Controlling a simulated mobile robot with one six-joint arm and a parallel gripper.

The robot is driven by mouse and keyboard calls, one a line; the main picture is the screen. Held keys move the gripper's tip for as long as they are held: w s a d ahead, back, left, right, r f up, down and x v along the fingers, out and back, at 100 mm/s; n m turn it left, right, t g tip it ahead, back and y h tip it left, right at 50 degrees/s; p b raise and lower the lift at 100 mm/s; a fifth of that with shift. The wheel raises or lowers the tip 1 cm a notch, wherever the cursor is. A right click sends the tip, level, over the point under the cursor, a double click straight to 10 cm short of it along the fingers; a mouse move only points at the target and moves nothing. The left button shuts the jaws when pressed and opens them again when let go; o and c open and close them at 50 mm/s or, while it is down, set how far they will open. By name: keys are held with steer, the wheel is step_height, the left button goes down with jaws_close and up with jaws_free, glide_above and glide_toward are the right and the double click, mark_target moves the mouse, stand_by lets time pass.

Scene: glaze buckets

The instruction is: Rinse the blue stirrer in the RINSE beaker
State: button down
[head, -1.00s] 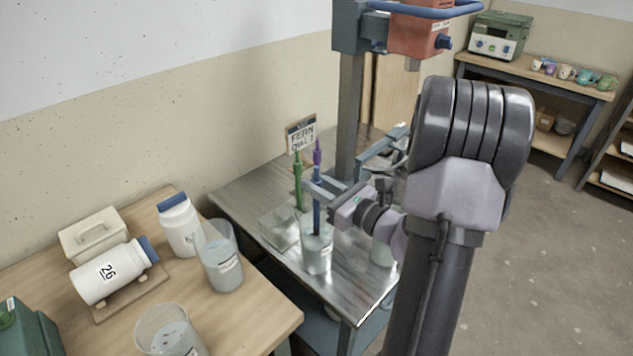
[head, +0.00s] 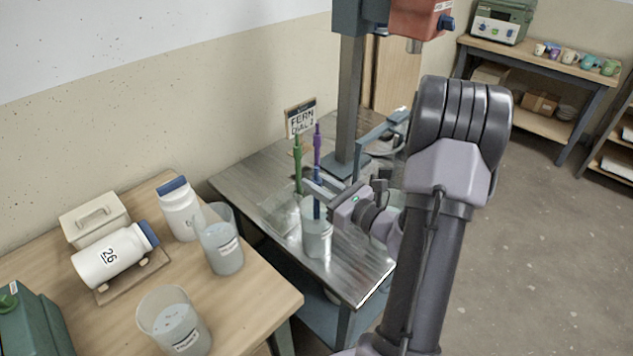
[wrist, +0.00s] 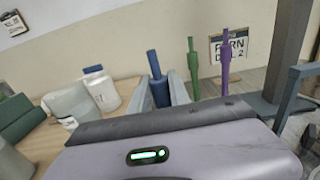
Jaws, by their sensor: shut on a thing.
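The blue stirrer (head: 317,207) is upright, with its lower part inside a clear beaker (head: 317,240) on the metal table. My gripper (head: 318,189) is shut on its upper part, above the beaker rim. In the wrist view the blue stirrer (wrist: 159,92) stands between the two fingers (wrist: 163,92). I cannot read the beaker's label, and the stirrer's tip is hard to make out.
A green stirrer (head: 297,165) and a purple stirrer (head: 317,148) stand close behind the gripper. A sign (head: 300,118) reads FERN. A drill-press-like column (head: 350,110) rises behind. Beakers (head: 222,245) and white jars (head: 108,255) occupy the wooden table at left.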

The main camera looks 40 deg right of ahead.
step_height(320, 180, up, 3)
steer(key=shift+f+p, duration=0.15)
steer(key=shift+p, duration=0.8)
steer(key=shift+f, duration=0.15)
step_height(320, 180, down, 3)
steer(key=b, duration=0.2)
steer(key=shift+b, duration=0.3)
steer(key=shift+r, duration=0.3)
